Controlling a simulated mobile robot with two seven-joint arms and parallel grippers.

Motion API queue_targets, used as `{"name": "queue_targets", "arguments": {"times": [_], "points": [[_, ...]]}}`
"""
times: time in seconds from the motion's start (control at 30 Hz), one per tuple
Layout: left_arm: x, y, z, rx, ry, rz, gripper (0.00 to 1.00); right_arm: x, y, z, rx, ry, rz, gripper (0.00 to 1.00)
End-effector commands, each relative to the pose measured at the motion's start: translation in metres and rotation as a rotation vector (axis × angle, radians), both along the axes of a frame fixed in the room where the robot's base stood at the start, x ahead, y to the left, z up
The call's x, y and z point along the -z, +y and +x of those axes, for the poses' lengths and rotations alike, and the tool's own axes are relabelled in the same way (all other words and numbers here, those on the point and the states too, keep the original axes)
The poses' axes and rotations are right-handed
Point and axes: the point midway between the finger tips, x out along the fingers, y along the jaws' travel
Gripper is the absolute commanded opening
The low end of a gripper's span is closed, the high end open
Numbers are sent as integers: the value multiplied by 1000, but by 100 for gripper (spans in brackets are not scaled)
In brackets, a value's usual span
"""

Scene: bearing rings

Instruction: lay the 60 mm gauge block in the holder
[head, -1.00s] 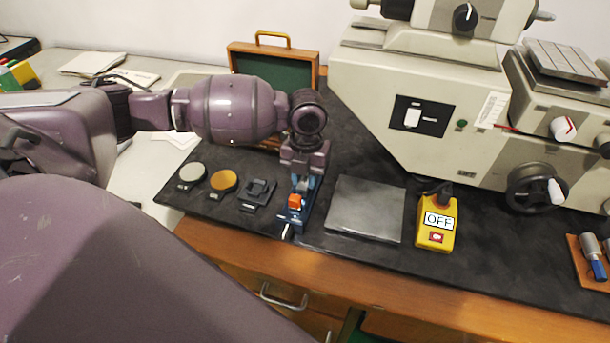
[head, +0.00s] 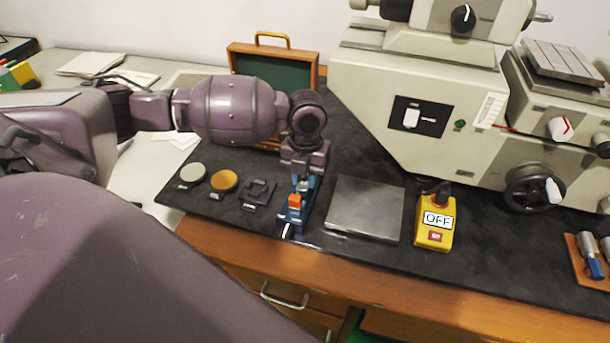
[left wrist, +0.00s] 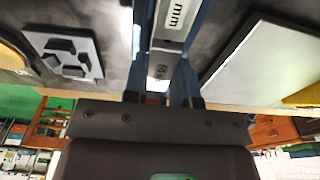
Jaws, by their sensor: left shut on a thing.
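My left gripper (head: 301,184) points down over the blue holder (head: 291,222), which has an orange part on top and stands near the front edge of the black bench mat. In the left wrist view, its two blue fingers (left wrist: 161,85) are shut on a grey metal gauge block (left wrist: 163,62). Lettering ending in "mm" shows on the metal between the fingers; the number cannot be read. In the head view the block is mostly hidden by the gripper. Whether it touches the holder cannot be told. My right gripper is not in view.
A black stand (head: 258,194), an orange disc (head: 224,181) and a pale disc (head: 193,173) lie left of the holder. A grey plate (head: 365,208) and a yellow switch box (head: 435,222) marked OFF are on its right. An open green-lined case (head: 275,72) and a large machine (head: 420,95) stand behind.

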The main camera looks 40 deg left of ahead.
Motion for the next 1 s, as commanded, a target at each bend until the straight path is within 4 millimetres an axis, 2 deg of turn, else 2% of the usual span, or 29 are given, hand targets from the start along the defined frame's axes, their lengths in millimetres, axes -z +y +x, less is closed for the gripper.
{"name": "queue_targets", "arguments": {"times": [0.87,0.9,1.0], "points": [[6,0,0,0,-1,-1,0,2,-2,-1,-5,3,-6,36],[6,0,0,0,-1,-1,28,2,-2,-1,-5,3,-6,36],[6,0,0,0,-1,-1,43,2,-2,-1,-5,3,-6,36]]}}
